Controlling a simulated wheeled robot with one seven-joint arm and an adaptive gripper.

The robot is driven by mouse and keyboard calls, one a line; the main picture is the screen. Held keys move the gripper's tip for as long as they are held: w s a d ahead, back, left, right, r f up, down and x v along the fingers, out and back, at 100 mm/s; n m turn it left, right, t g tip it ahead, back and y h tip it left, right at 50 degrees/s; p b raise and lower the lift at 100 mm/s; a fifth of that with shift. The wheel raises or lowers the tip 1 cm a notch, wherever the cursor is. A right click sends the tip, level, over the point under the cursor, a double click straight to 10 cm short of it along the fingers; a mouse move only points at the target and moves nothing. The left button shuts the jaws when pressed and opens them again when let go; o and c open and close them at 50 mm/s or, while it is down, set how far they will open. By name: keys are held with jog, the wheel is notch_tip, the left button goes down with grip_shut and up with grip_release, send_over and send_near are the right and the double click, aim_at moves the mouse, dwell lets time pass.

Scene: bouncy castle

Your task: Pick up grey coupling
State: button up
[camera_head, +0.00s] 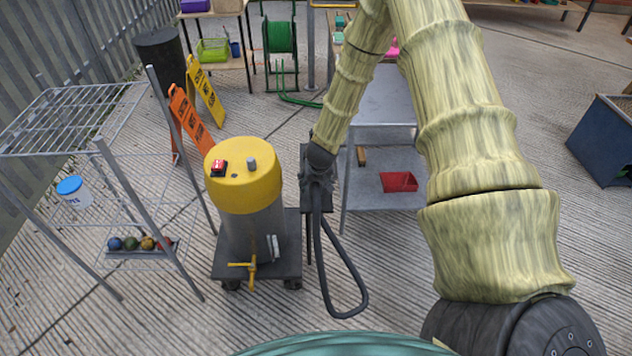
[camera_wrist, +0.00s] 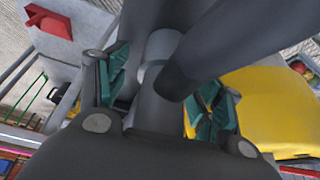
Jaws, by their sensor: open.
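My gripper (camera_head: 318,178) is at the dark hose and stand just right of the yellow-topped vacuum (camera_head: 243,190). In the wrist view my gripper (camera_wrist: 165,95) is open, its teal-padded fingers spread to either side of a grey cylindrical piece (camera_wrist: 160,48) with a paler collar. This piece may be the grey coupling; dark tubing partly covers it, and I cannot tell whether the fingers touch it. In the head view my gripper and the hose hide that spot. A small upright grey cylinder (camera_head: 252,164) also stands on the yellow lid, beside a red piece (camera_head: 218,168).
A black hose (camera_head: 345,308) loops down to the floor. A grey shelf table (camera_head: 375,190) with a red tray (camera_head: 398,181) stands behind and right. A wire rack (camera_head: 75,120) is at left, with orange and yellow signs (camera_head: 190,118) behind it. Open floor lies front left.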

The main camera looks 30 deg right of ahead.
jog(key=shift+w+f, duration=0.1)
jog(key=shift+f, duration=0.25)
jog(key=shift+c, duration=0.4)
jog(key=c, duration=1)
jog(key=shift+r, duration=0.1)
